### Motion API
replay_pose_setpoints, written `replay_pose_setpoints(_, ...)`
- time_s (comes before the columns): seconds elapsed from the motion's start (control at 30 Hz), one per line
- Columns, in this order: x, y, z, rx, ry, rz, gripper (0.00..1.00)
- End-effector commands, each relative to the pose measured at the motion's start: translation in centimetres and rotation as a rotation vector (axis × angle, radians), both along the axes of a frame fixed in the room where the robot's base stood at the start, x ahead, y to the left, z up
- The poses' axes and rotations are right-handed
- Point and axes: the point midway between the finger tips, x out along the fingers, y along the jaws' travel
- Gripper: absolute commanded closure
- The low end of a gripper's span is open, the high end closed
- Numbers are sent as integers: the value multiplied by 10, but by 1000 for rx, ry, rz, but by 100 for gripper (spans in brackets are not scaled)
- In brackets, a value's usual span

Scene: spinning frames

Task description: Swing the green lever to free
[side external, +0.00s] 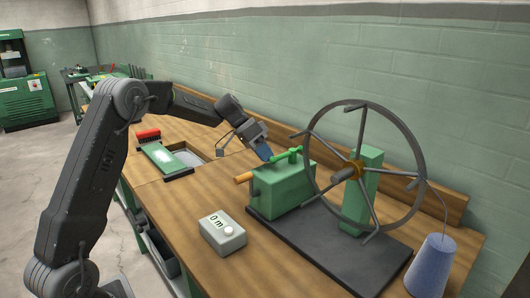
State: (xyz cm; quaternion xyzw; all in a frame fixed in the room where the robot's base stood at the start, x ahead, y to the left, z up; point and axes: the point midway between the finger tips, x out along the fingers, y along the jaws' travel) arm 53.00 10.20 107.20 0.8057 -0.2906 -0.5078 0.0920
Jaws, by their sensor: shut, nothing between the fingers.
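The green lever (286,155) lies along the top of a green box (282,190) on a dark base plate. It slants up to the right, towards the wheel. My gripper (266,158) is shut, with its blue fingertips at the left end of the lever. I cannot tell whether they touch it. An orange-brown rod (243,178) sticks out of the box's left side, below the fingertips.
A large spoked wheel (365,170) on a green post stands right of the box. A blue cone of thread (430,265) is at the right edge. A grey counter box (222,233) reading "0 m" sits in front. A green-and-white panel (168,160) lies by a table opening.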

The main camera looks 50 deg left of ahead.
Motion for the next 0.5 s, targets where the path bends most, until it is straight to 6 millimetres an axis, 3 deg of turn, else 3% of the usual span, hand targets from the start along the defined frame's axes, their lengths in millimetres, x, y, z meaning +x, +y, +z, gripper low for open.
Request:
replay_pose_setpoints(0.2,1,42,-8,3,-4,12,100)
replay_pose_setpoints(0.5,-28,72,48,6,-8,11,100)
